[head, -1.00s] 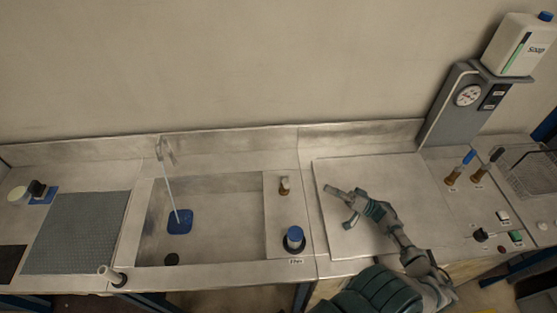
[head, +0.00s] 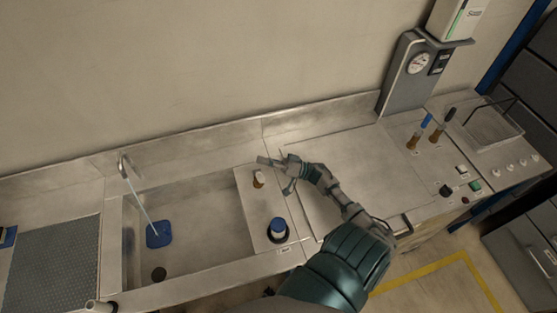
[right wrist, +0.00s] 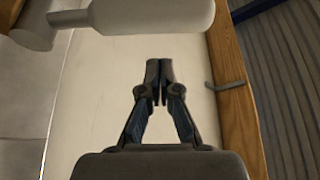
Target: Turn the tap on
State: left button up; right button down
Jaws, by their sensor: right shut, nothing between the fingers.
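The metal tap (head: 124,166) stands at the back left of the sink (head: 205,220). A thin pale streak runs from it down to a blue square piece (head: 158,234) in the basin. On the strip right of the sink are a small brown and white fitting (head: 258,180) and a blue-topped round knob (head: 278,227). My right gripper (head: 270,162) is shut and empty, just behind and right of the brown fitting in the picture; I cannot tell whether they touch. In the right wrist view its fingertips (right wrist: 159,70) meet. My left gripper is out of view.
A flat panel (head: 350,160) lies right of the strip. Two brown-handled fittings (head: 427,130), a wire basket (head: 492,125) and a gauge stand (head: 405,75) are farther right. A pale cylinder (right wrist: 150,18) crosses the top of the right wrist view.

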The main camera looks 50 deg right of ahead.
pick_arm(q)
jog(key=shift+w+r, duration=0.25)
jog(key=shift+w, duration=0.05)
pick_arm(e)
jog(key=s+f, duration=0.1)
jog(key=s+a+f, duration=0.1)
jog(key=f, duration=0.1)
jog(key=shift+s+a, duration=0.1)
jog(key=shift+a, duration=0.05)
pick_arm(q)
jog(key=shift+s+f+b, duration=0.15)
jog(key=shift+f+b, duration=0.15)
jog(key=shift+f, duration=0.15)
pick_arm(e)
jog(key=shift+s+a+f+n+y, duration=0.4)
jog(key=shift+s+f+n, duration=0.3)
jog(key=shift+n, duration=0.2)
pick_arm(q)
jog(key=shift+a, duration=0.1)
